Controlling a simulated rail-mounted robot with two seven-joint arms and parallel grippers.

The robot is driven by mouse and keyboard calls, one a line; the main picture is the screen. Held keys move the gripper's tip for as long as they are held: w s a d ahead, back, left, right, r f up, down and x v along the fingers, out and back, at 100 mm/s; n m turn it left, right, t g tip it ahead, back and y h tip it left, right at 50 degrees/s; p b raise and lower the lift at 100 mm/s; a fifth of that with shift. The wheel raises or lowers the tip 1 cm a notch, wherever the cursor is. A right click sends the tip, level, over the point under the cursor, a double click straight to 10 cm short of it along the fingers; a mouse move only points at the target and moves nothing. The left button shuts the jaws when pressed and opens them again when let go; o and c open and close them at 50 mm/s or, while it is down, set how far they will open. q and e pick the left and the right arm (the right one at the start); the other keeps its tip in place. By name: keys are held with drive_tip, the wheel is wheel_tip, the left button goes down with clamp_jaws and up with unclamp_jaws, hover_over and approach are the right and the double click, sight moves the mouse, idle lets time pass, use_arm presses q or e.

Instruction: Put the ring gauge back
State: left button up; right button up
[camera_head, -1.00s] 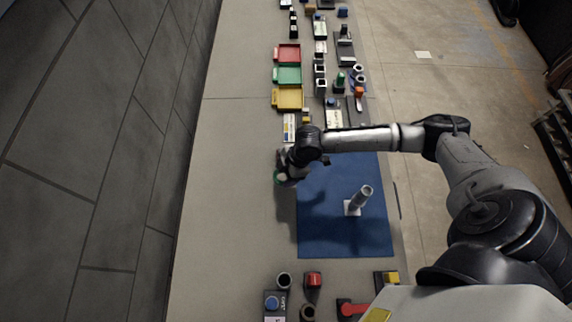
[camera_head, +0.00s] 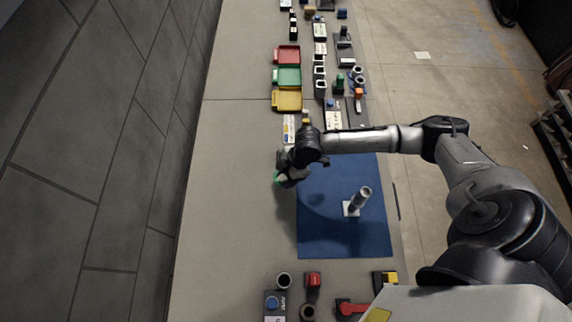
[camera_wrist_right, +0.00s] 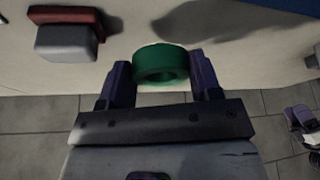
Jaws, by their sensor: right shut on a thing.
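The ring gauge, a green ring (camera_wrist_right: 161,64), is between the two fingers of my right gripper (camera_wrist_right: 162,82) in the right wrist view. The fingers are shut on its sides. In the head view the right gripper (camera_head: 286,176) is over the bench, at the left edge of the blue mat (camera_head: 340,235), and a bit of the green ring (camera_head: 277,178) shows at its left side. A grey cylinder on a white base (camera_head: 360,201) stands tilted on the mat. My left gripper does not show.
Yellow (camera_head: 287,101), green (camera_head: 287,77) and red (camera_head: 288,55) trays line the bench beyond the mat, with several small fixtures to their right. The bench left of the mat is clear.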

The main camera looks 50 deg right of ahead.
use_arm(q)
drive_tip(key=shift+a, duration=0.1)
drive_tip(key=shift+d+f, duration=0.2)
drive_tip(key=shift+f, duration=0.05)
use_arm(e)
drive_tip(key=shift+f, duration=0.55)
use_arm(q)
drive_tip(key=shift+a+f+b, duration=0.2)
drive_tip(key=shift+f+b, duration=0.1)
drive_tip(key=shift+b, duration=0.25)
use_arm(e)
drive_tip(key=shift+f, duration=0.65)
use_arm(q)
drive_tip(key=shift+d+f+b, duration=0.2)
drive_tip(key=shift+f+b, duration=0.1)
use_arm(e)
drive_tip(key=shift+f, duration=0.65)
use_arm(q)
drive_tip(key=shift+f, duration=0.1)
use_arm(e)
drive_tip(key=shift+f, duration=0.25)
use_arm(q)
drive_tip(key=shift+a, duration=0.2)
use_arm(e)
drive_tip(key=o, duration=0.9)
drive_tip(key=shift+c, duration=0.2)
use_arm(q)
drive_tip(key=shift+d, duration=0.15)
use_arm(e)
drive_tip(key=shift+o, duration=1)
